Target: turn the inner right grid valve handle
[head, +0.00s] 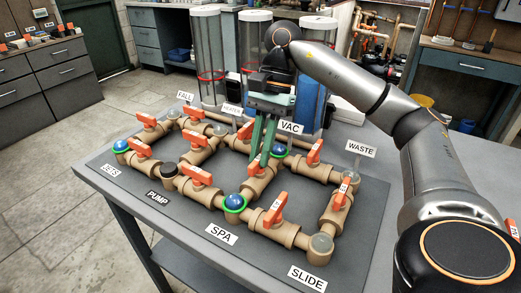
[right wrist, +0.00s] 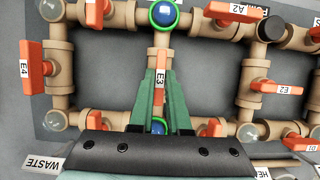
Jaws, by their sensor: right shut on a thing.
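The valve handle labelled E3 (right wrist: 160,66) is orange and sits on a tan pipe in the middle of the right wrist view. This pipe runs between two blue balls in green rings. My right gripper (right wrist: 161,78) has its green fingers on both sides of the handle and is shut on it. In the head view my right gripper (head: 260,162) reaches down from above onto the grid of pipes, and its fingers mostly hide the handle there. My left gripper is in neither view.
Orange handles E4 (right wrist: 30,68) and E2 (right wrist: 262,87) stand on neighbouring pipes. The SPA ball (head: 235,202) and VAC ball (head: 279,151) are close by. The VAC sign (head: 290,128) stands beside the fingers, and clear cylinders (head: 207,60) rise behind the grid.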

